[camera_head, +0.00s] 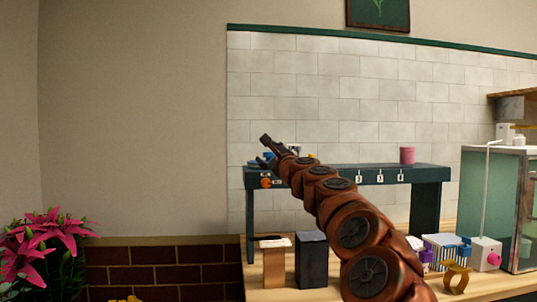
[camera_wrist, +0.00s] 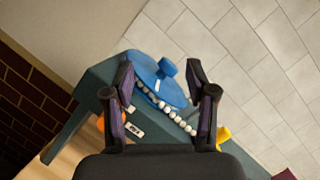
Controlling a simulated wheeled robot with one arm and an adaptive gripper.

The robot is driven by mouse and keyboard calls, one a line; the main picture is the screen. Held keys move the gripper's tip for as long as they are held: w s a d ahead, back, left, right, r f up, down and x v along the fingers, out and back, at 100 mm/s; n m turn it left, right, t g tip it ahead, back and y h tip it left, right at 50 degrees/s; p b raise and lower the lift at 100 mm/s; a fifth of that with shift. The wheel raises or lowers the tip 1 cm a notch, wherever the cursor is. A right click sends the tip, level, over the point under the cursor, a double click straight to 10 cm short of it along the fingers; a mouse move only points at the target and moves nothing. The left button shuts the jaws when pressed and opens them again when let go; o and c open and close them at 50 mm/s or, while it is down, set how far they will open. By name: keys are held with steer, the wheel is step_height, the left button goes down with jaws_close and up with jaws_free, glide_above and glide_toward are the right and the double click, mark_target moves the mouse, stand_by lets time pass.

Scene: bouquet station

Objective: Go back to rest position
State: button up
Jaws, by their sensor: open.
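My gripper (camera_head: 264,150) is at the end of my raised, brown-orange arm, near the left end of the dark green raised shelf (camera_head: 430,174). In the wrist view my gripper (camera_wrist: 168,88) has its two dark fingers spread wide apart with nothing held between them. Beyond the fingers a blue rounded object with a knob (camera_wrist: 155,72) sits on the shelf, with a row of white beads (camera_wrist: 172,112) along its near side. In the head view the blue object is mostly hidden behind my gripper.
A pink cylinder (camera_head: 407,155) stands on the shelf's right part. Below are a tan box (camera_head: 273,265), a dark box (camera_head: 311,260), a striped box (camera_head: 440,250) and a gold stand (camera_head: 456,277). A glass cabinet (camera_head: 490,200) is at right, pink lilies (camera_head: 55,230) at left.

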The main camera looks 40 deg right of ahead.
steer(key=shift+r, duration=0.25)
stand_by(0.5)
